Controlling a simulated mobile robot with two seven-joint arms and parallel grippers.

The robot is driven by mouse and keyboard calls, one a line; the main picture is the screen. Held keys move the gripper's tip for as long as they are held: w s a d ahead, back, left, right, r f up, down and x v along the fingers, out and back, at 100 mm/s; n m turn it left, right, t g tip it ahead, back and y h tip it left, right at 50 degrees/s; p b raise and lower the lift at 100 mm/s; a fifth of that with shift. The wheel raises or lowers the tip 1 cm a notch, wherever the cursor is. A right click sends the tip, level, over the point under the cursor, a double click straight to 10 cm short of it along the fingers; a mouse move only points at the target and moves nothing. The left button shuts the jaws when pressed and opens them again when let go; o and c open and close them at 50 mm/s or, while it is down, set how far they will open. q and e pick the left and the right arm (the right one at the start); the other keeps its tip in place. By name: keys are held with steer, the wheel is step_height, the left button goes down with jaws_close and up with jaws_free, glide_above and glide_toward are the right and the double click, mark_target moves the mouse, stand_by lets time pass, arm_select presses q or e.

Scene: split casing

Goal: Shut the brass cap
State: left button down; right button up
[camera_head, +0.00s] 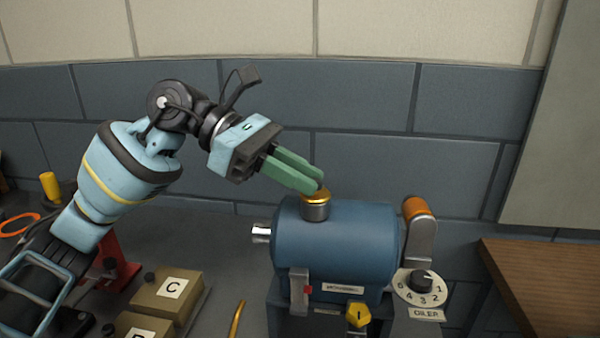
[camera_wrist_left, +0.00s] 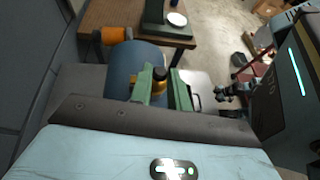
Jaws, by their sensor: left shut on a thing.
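The brass cap (camera_head: 316,196) sits on a short grey neck on top of the blue cylindrical casing (camera_head: 335,245). My left gripper (camera_head: 319,184) comes down at a slant from the upper left, and its green fingers are shut on the cap. In the left wrist view the brass cap (camera_wrist_left: 160,85), with a dark knob at its top, lies between the fingers of the left gripper (camera_wrist_left: 163,88). The fingers hide part of the cap, so I cannot tell how far it is turned or seated. My right gripper does not show.
A numbered dial (camera_head: 421,282) labelled OILER and an orange-topped part (camera_head: 418,208) are at the casing's right. A yellow knob (camera_head: 358,315) is on its front. Block C (camera_head: 167,296) stands at the left. A wooden table (camera_head: 540,275) is at the right.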

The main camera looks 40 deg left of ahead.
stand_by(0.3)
arm_select(q)
steer(key=c, duration=1.3)
jaws_free()
steer(key=shift+b+v, duration=0.5)
steer(key=shift+v, duration=3.4)
